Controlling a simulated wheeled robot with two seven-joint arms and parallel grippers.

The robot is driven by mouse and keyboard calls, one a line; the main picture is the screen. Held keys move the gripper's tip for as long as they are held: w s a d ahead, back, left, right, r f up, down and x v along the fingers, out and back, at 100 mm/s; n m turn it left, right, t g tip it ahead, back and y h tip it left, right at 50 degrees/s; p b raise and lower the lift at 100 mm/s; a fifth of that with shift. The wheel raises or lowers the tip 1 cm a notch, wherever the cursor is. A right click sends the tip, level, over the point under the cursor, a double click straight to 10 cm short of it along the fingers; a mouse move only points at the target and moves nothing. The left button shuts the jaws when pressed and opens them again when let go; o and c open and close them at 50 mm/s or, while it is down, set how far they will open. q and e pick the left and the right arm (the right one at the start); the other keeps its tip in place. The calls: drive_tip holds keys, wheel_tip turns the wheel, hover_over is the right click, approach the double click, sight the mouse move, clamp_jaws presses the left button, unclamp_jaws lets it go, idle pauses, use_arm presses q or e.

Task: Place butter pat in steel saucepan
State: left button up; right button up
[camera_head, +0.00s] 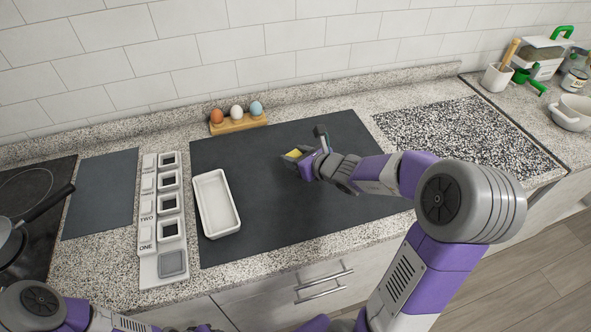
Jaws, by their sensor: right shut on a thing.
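The yellow butter pat (294,153) is between the fingers of my right gripper (296,156), above the dark mat; the fingers hide part of it. My right gripper is shut on it. The steel saucepan (7,243) stands on the black cooktop at the far left, cut off by the picture edge, with its black handle pointing up and right. My right gripper is far to the right of the saucepan. My left arm shows at the bottom left, but its gripper is not in view.
A white rectangular dish (228,224) lies on the dark mat (270,235). A wooden egg holder (238,125) with three eggs stands behind it. A white labelled rack (149,266) stands between the mat and a dark board (100,195). A speckled board (455,135) lies at right.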

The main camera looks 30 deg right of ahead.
wheel_tip(320, 180, down, 4)
drive_tip(key=shift+f+b, duration=0.1)
drive_tip(key=shift+b, duration=0.6)
drive_tip(key=o, duration=1)
